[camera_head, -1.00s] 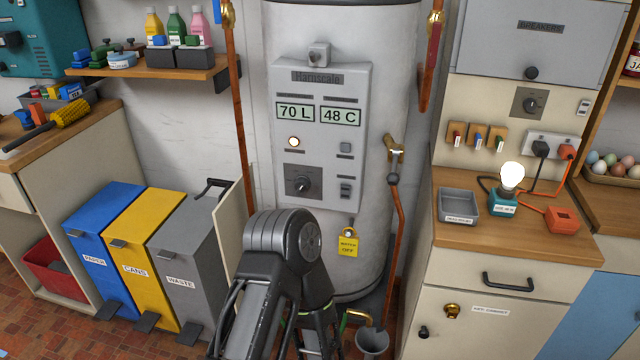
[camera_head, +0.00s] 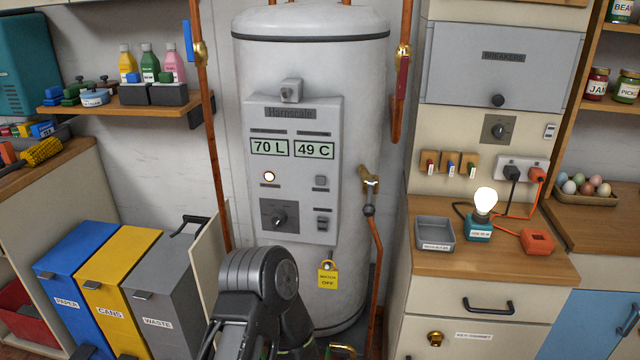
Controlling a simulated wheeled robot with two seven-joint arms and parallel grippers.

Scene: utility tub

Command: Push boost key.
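The white boiler (camera_head: 365,110) stands upright in the middle of the head view, with a grey control panel (camera_head: 300,155) on its front. The panel carries two displays reading 70 L (camera_head: 269,147) and 49 C (camera_head: 314,149). Below them are a lit round lamp (camera_head: 269,176) and a small square grey key (camera_head: 321,181). Its label is too small to read, so I cannot confirm that it is the boost key. A rotary knob (camera_head: 279,218) and a rocker switch (camera_head: 323,222) sit lower. One dark arm of mine rises in front of the boiler's base, below the panel.
A yellow tag (camera_head: 328,279) hangs below the panel. A copper pipe with a brass valve (camera_head: 370,181) runs right of it. Bins (camera_head: 165,290) stand left; a counter (camera_head: 490,262) with a glowing bulb (camera_head: 485,200) stands right. The space before the panel is clear.

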